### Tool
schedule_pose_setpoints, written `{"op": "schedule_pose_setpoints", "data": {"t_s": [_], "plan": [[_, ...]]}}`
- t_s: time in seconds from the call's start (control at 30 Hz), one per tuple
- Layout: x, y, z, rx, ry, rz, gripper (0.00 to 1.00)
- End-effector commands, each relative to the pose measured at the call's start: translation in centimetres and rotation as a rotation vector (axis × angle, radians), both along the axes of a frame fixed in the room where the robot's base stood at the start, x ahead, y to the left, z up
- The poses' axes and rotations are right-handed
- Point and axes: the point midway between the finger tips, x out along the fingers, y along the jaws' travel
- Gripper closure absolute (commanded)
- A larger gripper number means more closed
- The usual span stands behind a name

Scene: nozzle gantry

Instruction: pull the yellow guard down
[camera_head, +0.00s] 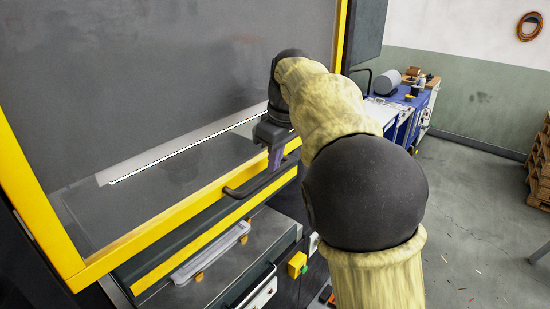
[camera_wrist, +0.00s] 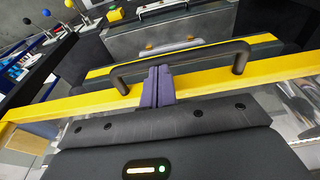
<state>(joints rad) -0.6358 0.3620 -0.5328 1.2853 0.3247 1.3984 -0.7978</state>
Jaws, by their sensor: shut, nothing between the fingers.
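The yellow guard (camera_head: 150,243) is a yellow frame around a large grey see-through panel. Its lower bar also shows in the wrist view (camera_wrist: 215,78). A black bow-shaped handle (camera_head: 243,190) is fixed to that bar; in the wrist view the handle (camera_wrist: 205,56) spans the middle. My gripper (camera_head: 275,168) points down at the handle, from above. Its purple fingers (camera_wrist: 158,70) are shut together with nothing between them.
A yellow box with a green button (camera_head: 297,264) is to the right. A blue workbench (camera_head: 408,98) stands behind; the floor at right is largely clear.

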Motion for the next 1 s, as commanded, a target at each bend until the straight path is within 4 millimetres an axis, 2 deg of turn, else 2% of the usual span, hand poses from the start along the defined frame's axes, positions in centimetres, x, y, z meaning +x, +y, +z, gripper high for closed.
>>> {"op": "schedule_pose_setpoints", "data": {"t_s": [0.27,0.47,0.67,1.0], "plan": [[0.0,0.0,-0.2,0.000,0.000,-0.001,1.00],[0.0,-0.1,-1.8,-0.001,0.001,-0.001,1.00],[0.0,-0.1,-5.2,0.000,0.005,-0.003,1.00],[0.0,-0.1,-13.8,-0.003,0.006,-0.002,1.00]]}}
